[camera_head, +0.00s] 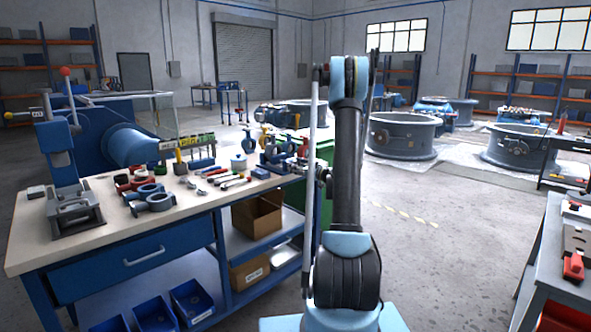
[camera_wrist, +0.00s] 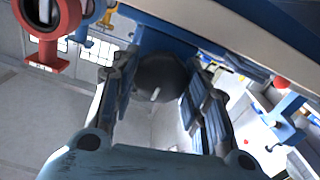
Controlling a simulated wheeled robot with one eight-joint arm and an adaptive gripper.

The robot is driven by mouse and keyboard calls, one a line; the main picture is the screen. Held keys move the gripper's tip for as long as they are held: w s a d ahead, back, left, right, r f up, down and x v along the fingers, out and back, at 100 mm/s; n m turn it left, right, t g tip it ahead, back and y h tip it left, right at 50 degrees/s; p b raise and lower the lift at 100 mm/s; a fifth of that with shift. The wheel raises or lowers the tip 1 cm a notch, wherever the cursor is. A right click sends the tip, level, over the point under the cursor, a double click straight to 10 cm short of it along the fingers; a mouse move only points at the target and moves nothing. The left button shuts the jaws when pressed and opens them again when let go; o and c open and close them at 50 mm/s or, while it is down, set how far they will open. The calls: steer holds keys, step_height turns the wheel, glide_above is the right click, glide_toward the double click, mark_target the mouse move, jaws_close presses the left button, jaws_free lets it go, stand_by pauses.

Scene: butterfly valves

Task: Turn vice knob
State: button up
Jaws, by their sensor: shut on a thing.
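A dark round vice knob (camera_wrist: 160,76) sits in the middle of the wrist view, below a blue vice part (camera_wrist: 155,38). My gripper (camera_wrist: 164,84) has one finger on each side of the knob and is shut on it. Exact finger contact is hard to see. In the head view the blue and dark vice (camera_head: 272,153) appears at the right end of the workbench. My arm stands in front of this area and hides most of the gripper and the knob there.
The workbench (camera_head: 120,222) holds valve rings, hand tools and a grey press (camera_head: 75,210). A red valve ring (camera_wrist: 47,52) shows at the wrist view's upper left. A grey table (camera_head: 548,265) stands at right. The floor between is clear; large valves stand behind.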

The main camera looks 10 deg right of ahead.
steer(key=m, duration=1)
steer(key=shift+f, duration=0.1)
steer(key=m, duration=0.4)
steer(key=shift+d+m, duration=0.15)
steer(key=shift+m, duration=0.15)
steer(key=m, duration=0.5)
steer(key=shift+w+f, duration=0.1)
steer(key=shift+f, duration=0.05)
steer(key=m, duration=0.5)
steer(key=shift+f, duration=0.1)
steer(key=m, duration=1)
steer(key=shift+f+m, duration=0.1)
steer(key=shift+m, duration=0.3)
steer(key=m, duration=0.4)
steer(key=shift+a+m, duration=0.25)
steer(key=shift+m, duration=0.05)
